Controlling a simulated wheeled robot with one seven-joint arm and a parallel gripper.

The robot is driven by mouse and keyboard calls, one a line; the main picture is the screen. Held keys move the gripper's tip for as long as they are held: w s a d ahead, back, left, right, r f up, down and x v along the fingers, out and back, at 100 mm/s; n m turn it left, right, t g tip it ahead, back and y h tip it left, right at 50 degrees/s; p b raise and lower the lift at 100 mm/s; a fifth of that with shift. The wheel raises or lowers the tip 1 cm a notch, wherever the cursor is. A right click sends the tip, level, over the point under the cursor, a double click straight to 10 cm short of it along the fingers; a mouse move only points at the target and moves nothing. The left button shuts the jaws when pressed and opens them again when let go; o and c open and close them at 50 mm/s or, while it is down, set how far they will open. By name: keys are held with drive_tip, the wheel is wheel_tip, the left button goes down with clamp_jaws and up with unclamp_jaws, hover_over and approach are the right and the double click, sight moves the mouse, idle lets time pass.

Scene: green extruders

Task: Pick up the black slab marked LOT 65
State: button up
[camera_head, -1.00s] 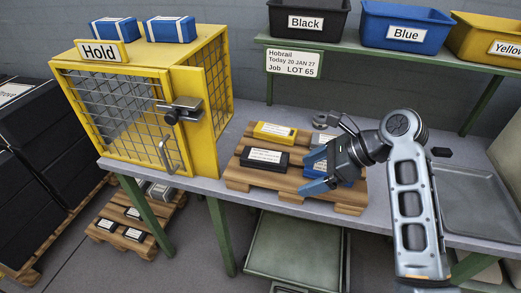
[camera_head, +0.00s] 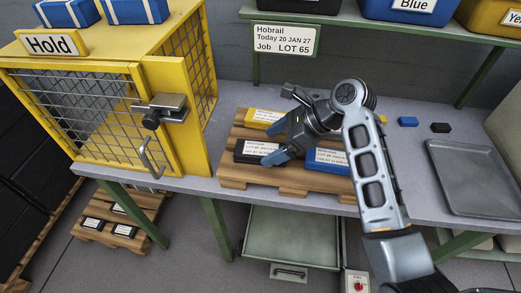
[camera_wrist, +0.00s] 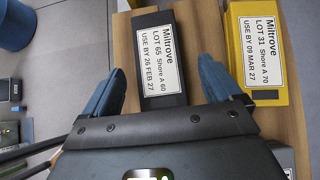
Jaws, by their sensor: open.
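The black slab (camera_head: 252,149) with a white label lies on the wooden pallet (camera_head: 285,180) on the bench. In the wrist view the black slab (camera_wrist: 158,60) reads Miltrove, LOT 65, Shore A 60, use by 26 FEB 27. My gripper (camera_head: 274,143) is at the slab's right end in the head view. In the wrist view the blue fingers of my gripper (camera_wrist: 162,75) are apart, one on each side of the slab, with gaps and nothing held. Whether the fingertips are at slab height I cannot tell.
A yellow slab (camera_wrist: 255,50) marked LOT 31 lies beside the black one on the pallet. A blue slab (camera_head: 328,160) lies to the right. The yellow Hold cage (camera_head: 170,100) stands on the left. A sign (camera_head: 285,39) reads Job LOT 65. A grey tray (camera_head: 470,180) is at right.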

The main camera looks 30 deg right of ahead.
sight(261, 153)
drive_tip(key=shift+x, duration=1.5)
drive_tip(key=shift+a, duration=0.1)
drive_tip(key=shift+r, duration=0.1)
drive_tip(key=c, duration=1.2)
